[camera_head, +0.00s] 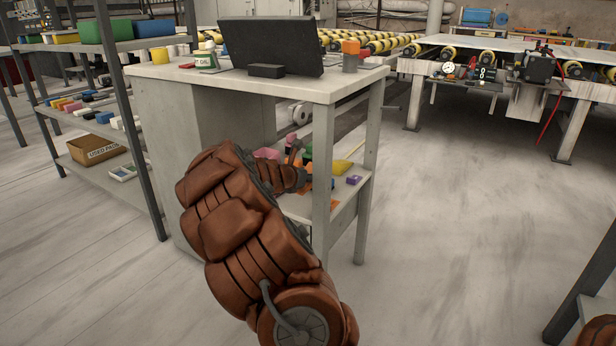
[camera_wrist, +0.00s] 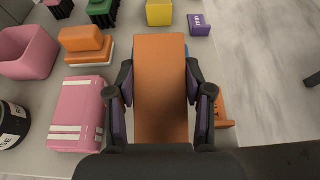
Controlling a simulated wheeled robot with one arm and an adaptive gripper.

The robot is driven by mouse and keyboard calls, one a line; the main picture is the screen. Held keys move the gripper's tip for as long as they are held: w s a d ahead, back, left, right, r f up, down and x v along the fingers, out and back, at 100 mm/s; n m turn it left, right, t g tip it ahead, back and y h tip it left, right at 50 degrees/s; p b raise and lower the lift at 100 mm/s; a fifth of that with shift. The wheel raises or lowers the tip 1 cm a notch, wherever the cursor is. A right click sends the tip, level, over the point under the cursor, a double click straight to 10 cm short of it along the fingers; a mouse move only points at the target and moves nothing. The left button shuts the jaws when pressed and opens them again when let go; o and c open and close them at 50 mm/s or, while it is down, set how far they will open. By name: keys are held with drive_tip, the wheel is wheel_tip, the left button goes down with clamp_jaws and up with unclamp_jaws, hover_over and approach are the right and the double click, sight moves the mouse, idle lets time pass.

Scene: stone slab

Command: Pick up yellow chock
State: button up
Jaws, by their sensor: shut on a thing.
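My gripper (camera_wrist: 161,100) is shut on a long orange block (camera_wrist: 161,75), with one finger against each side of it. A yellow block (camera_wrist: 159,12), which may be the yellow chock, lies beyond the far end of the orange block, apart from the fingers. It also shows in the head view as a yellow piece (camera_head: 342,167) on the desk's lower shelf. In the head view my arm hides most of the gripper.
On the lower shelf (camera_head: 294,208) are a pink bin (camera_wrist: 28,52), a pink striped block (camera_wrist: 77,113), an orange-and-white piece (camera_wrist: 86,44), a green piece (camera_wrist: 103,8) and a purple block (camera_wrist: 199,25). A desk leg (camera_head: 323,185) stands close to my arm. Floor is open at right.

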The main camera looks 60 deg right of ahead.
drive_tip(key=shift+f, duration=0.55)
drive_tip(key=o, duration=1.2)
drive_tip(key=shift+r, duration=0.25)
drive_tip(key=shift+r+p+v, duration=0.1)
drive_tip(key=shift+p+v, duration=1)
drive_tip(key=shift+v, duration=2)
drive_tip(key=shift+r+p+v, duration=0.15)
drive_tip(key=shift+p+v, duration=0.9)
drive_tip(key=shift+v, duration=2)
drive_tip(key=shift+s+d, duration=0.1)
drive_tip(key=shift+s, duration=0.05)
